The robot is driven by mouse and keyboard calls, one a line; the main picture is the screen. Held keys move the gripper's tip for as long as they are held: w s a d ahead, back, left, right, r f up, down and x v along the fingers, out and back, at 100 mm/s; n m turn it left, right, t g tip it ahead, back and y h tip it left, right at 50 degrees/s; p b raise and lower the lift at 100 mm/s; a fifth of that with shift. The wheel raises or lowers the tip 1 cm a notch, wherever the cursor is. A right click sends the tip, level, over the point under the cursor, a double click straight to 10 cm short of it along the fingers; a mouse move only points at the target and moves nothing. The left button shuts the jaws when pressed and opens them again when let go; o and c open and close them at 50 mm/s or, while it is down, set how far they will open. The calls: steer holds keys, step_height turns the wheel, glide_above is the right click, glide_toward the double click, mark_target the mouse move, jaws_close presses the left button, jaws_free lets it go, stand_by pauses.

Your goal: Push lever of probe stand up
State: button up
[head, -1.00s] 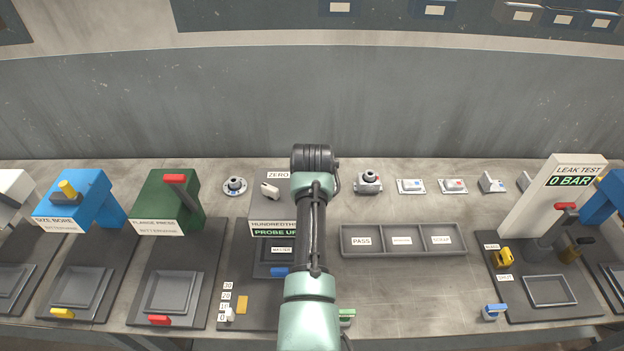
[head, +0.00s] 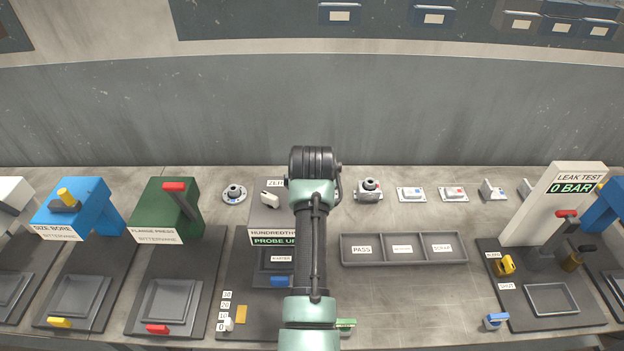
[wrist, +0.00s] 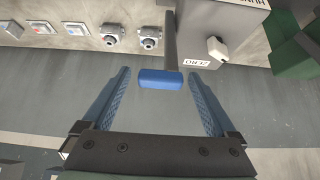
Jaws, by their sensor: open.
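The probe stand (head: 267,221) is a grey box with a ZERO label and a screen reading PROBE UP; my arm hides its right side in the head view. In the wrist view the stand (wrist: 230,25) is at the upper right, upside down. Its lever, a dark rod with a blue handle (wrist: 160,79), shows beside the stand. My gripper (wrist: 158,74) is open, with one blue finger on each side of the handle in the picture and visible gaps to it. I cannot tell whether the handle lies at fingertip depth. The gripper is hidden in the head view.
A white knob (head: 270,199) is on top of the stand. A sorting tray (head: 404,262) lies to the right, and the leak test station (head: 551,205) is beyond it. The green flange press (head: 167,211) is to the left. Buttons and small fixtures line the bench's back.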

steer(key=b+v, duration=0.2)
steer(key=v, duration=0.7)
steer(key=shift+r, duration=0.15)
steer(key=shift+r, duration=0.1)
